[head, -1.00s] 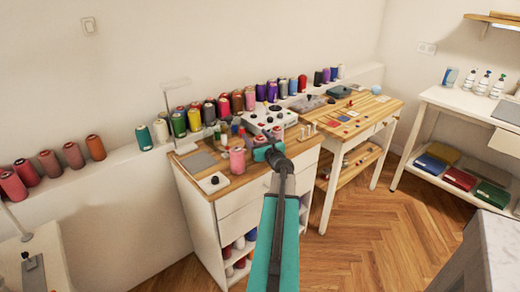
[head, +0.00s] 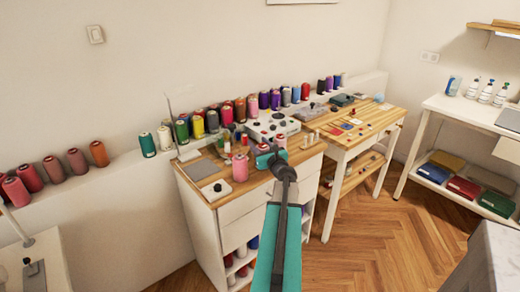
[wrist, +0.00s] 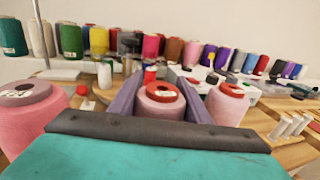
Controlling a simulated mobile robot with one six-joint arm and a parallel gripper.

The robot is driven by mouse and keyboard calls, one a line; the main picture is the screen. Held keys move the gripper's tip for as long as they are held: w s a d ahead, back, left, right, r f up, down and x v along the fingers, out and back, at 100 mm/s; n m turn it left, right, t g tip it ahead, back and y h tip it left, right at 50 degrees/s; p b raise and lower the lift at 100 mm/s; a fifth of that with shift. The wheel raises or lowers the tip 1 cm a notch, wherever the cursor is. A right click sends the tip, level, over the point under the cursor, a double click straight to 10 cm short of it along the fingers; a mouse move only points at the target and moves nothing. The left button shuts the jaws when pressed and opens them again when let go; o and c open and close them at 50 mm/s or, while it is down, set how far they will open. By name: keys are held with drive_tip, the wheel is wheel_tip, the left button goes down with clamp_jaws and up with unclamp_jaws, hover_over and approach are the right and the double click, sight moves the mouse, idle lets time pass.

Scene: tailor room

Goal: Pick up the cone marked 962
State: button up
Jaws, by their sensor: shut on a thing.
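A pink cone with a red top (wrist: 162,106) stands between the two fingers of my gripper (wrist: 159,84) in the wrist view. My gripper is shut on it. A pale label shows on its top, but I cannot read its number. Another pink cone (wrist: 30,115) is close at the left, and a third pink cone with a red top (wrist: 228,104) is just right of the fingers. In the head view my gripper (head: 267,158) is over the wooden-topped cabinet, right of a pink cone (head: 240,168); my arm hides much of the held cone.
A row of coloured cones (head: 253,106) lines the wall ledge behind. A white box with dark knobs (head: 270,126) stands behind my gripper. Small pale spools (head: 310,138) stand to the right. A second wooden table (head: 372,122) is further right.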

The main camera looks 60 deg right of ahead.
drive_tip(key=s+a+r+b, duration=0.1)
drive_tip(key=s+a+r, duration=0.1)
drive_tip(key=s, duration=0.5)
drive_tip(key=s+a+r+b, duration=0.1)
drive_tip(key=s+a+r, duration=0.2)
drive_tip(key=s, duration=0.5)
drive_tip(key=shift+a, duration=0.2)
drive_tip(key=shift+s, duration=0.1)
idle(0.4)
